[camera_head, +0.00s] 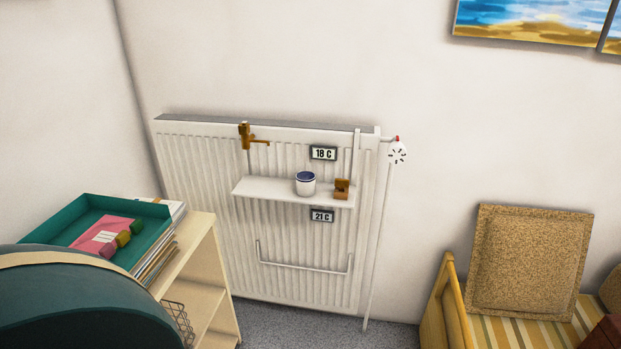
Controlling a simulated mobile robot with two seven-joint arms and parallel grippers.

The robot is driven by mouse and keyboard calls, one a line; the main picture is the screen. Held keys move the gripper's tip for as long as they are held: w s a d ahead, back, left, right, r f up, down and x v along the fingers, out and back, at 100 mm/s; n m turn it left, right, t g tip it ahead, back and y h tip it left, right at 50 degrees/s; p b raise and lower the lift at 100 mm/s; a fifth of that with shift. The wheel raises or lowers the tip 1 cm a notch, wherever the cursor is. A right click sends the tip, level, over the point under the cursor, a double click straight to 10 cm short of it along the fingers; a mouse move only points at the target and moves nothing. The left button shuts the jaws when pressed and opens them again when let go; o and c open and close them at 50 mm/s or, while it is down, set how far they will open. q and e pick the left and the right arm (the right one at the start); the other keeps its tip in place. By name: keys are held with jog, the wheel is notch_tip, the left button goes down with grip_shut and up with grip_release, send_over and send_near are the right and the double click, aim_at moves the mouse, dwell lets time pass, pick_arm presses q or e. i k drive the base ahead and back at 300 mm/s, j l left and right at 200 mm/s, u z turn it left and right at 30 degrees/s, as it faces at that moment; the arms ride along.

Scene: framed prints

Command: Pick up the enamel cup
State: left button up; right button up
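A small white cup with a dark blue rim (306,184), which looks like the enamel cup, stands upright on a narrow white shelf (265,189) fixed to the front of a radiator. A small brown wooden object (342,189) sits just to its right on the same shelf. Neither of my grippers shows in the head view.
The white radiator (200,170) has a brass tap-like fitting (246,137), two temperature displays and a lower rail. A low shelf unit (205,270) with a teal tray (45,236) stands at left. A striped seat with a cushion (530,262) stands at right. Grey floor shows between.

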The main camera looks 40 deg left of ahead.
aim_at(306, 184)
jog(key=u, duration=1.2)
jog(key=i+z, duration=0.35)
jog(key=i, duration=0.2)
